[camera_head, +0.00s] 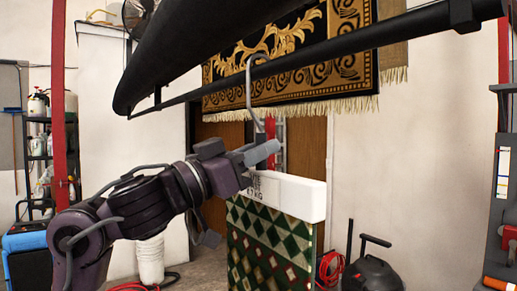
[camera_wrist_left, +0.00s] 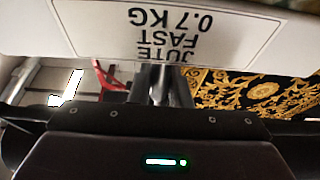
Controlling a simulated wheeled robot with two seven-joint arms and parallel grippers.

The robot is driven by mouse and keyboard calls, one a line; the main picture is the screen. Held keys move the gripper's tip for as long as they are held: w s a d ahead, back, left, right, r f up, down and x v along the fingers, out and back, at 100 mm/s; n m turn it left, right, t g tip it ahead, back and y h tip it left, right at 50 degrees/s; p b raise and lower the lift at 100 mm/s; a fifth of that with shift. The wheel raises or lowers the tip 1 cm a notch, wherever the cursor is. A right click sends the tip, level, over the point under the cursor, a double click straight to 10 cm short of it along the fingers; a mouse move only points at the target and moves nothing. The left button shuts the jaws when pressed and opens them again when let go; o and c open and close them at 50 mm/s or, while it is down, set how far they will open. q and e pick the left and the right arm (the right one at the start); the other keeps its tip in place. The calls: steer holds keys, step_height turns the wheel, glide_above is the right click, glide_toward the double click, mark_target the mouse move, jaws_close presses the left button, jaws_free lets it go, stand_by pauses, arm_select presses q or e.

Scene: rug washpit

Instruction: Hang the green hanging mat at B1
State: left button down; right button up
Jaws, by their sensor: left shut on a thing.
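The green hanging mat (camera_head: 270,245), with red and white diamonds, hangs upright below a white header block (camera_head: 300,196). A grey metal hook (camera_head: 248,98) rises from the block. My left gripper (camera_head: 262,152) is shut on the hook's stem just above the block. The block also shows in the left wrist view (camera_wrist_left: 85,25), with a label reading JUTE FAST 0.7 KG. The hook's curved top overlaps the black rail (camera_head: 300,72) in the head view; I cannot tell whether it rests on it. I see no B1 marking. My right gripper is not in view.
A black and gold fringed rug (camera_head: 345,75) hangs behind the rail, and also shows in the left wrist view (camera_wrist_left: 262,92). A black vacuum (camera_head: 375,272) stands at lower right. A shelf with bottles (camera_head: 38,150) and a red post (camera_head: 59,100) are at left.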

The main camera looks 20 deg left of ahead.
arm_select(q)
steer(key=shift+f, duration=0.3)
steer(key=c, duration=1.3)
jaws_free()
steer(key=shift+s, duration=0.1)
steer(key=shift+f, duration=0.1)
steer(key=b+v, duration=0.4)
steer(key=v, duration=0.3)
steer(key=shift+s+a, duration=0.25)
steer(key=shift+s, duration=0.05)
